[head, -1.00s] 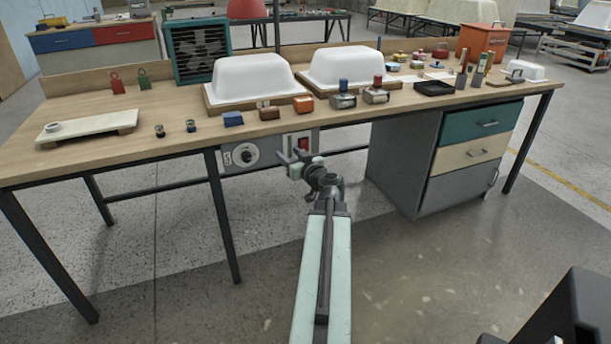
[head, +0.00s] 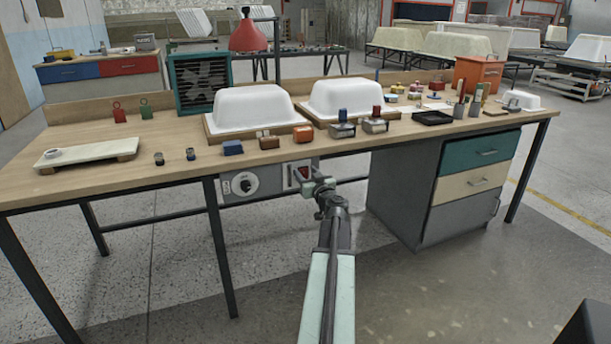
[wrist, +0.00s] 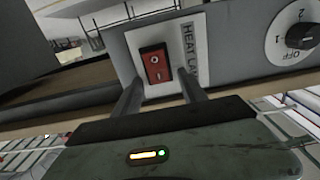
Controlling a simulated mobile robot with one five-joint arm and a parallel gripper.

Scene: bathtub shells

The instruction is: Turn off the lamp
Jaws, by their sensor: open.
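A red rocker switch (wrist: 155,64), marked O at its upper end and I at its lower end, sits on a white plate with partly hidden lettering reading "HEAT LA". I cannot tell which end is pressed in. The switch also shows under the bench's front edge in the head view (head: 302,172). My gripper (wrist: 158,84) is open and empty, its two fingers apart just below and either side of the switch; contact is unclear. In the head view my gripper (head: 308,185) is at the panel.
A dial marked OFF, 1 and 2 (wrist: 300,38) is on the same grey panel (head: 268,183). The wooden bench top (head: 100,143) overhangs it, carrying white tub shells (head: 252,106) and small blocks. A drawer unit (head: 400,185) stands to the right. Floor in front is clear.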

